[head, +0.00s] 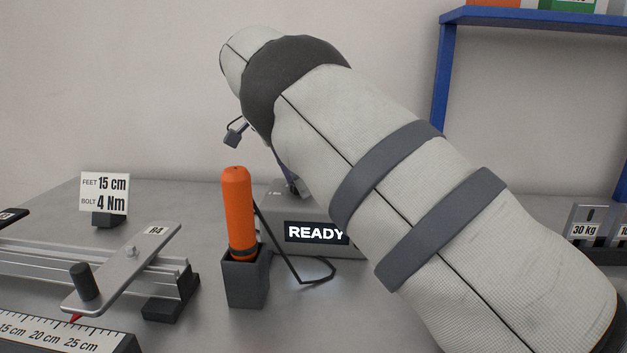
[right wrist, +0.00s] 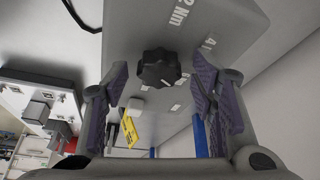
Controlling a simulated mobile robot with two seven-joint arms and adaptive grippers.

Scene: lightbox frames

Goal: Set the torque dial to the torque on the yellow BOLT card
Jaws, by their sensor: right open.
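The black torque dial (right wrist: 158,68) is on a grey box face with printed Nm marks, in the right wrist view. My right gripper (right wrist: 160,90) is open, with its purple-padded fingers on either side of the dial in that view and nothing held. I cannot tell its exact distance from the dial. In the head view my right arm hides most of this gripper and part of the grey box (head: 275,212), whose display reads READY. A white card (head: 105,192) reads FEET 15 cm, BOLT 4 Nm. A small yellow card (right wrist: 130,129) shows in the wrist view, its text unreadable.
An orange-handled tool (head: 237,210) stands in a dark holder (head: 245,282) in front of the box, with a black cable beside it. A metal rail with a slider plate (head: 125,268) and a ruler (head: 50,335) are at the left. A blue shelf (head: 540,17) is at the right.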

